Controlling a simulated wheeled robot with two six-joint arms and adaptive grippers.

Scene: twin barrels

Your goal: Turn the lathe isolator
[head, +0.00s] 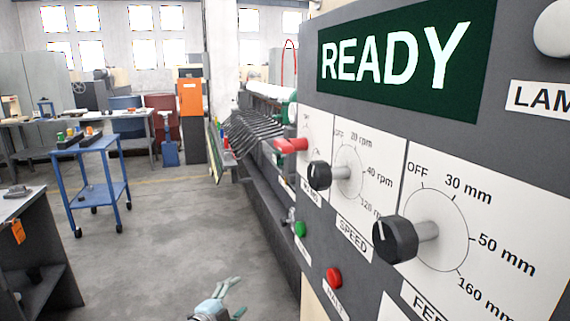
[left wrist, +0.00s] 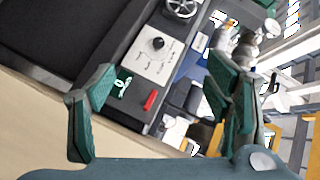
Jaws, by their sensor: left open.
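A red handle (head: 291,145), which looks like the isolator, sticks out from the far left part of the grey control panel (head: 392,140). It points left, and the label under it is only partly readable. My left gripper (head: 236,297) is low at the bottom of the head view, over the floor, well below the handle and apart from the panel. In the left wrist view its green-padded fingers (left wrist: 162,68) are spread with nothing held between them. A small red bar (left wrist: 150,100) shows beyond the fingers there; I cannot tell whether it is the same handle. My right gripper is out of view.
Black SPEED (head: 319,175) and FEED (head: 395,240) knobs protrude near the handle. A green button (head: 300,229) and a red button (head: 334,278) sit below. The display (head: 398,58) reads READY. A blue trolley (head: 93,170) stands left; the floor between is clear.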

